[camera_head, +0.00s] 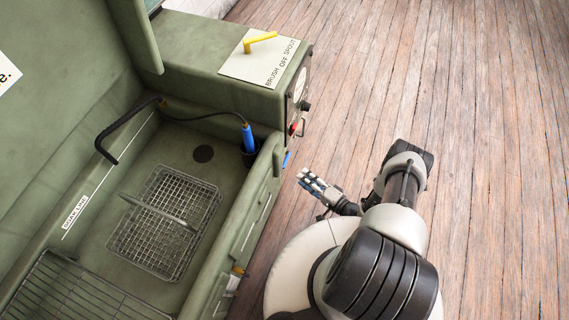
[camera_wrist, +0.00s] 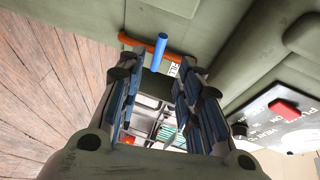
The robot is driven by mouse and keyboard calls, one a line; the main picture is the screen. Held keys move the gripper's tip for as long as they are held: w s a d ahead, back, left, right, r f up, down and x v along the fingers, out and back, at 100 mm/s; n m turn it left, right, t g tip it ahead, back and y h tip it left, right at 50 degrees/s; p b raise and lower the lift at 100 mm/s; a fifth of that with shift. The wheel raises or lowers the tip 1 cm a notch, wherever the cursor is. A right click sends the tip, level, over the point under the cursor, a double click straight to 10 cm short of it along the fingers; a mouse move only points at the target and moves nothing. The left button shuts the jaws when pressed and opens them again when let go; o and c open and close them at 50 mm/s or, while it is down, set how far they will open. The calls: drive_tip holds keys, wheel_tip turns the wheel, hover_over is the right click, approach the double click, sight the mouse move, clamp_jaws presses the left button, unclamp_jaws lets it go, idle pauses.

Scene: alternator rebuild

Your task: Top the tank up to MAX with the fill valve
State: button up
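The blue handle (camera_wrist: 161,50) is most likely the fill valve; it joins an orange-red bar or pipe beside a partly hidden label ending in "LL". In the head view a blue piece (camera_head: 286,160) sticks out from the washer's front, just beyond my gripper (camera_head: 312,184). My gripper is open and empty. In the wrist view its two fingers stand apart (camera_wrist: 160,80), with the blue handle ahead of the gap; no contact shows. The green washer tank (camera_head: 205,290) is at left in the head view. I cannot make out a MAX mark or liquid level.
A yellow lever (camera_head: 262,40) sits on the brush/off/spout plate. Red and black controls (camera_head: 297,127) are on the end panel; a red button (camera_wrist: 285,108) shows in the wrist view. A wire basket (camera_head: 165,222) and blue brush (camera_head: 248,140) are inside. Wooden floor (camera_head: 470,150) is clear.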

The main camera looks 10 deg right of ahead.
sight(284, 163)
drive_tip(key=b+x, duration=0.3)
drive_tip(key=x, duration=0.9)
drive_tip(key=shift+c, duration=0.4)
clamp_jaws()
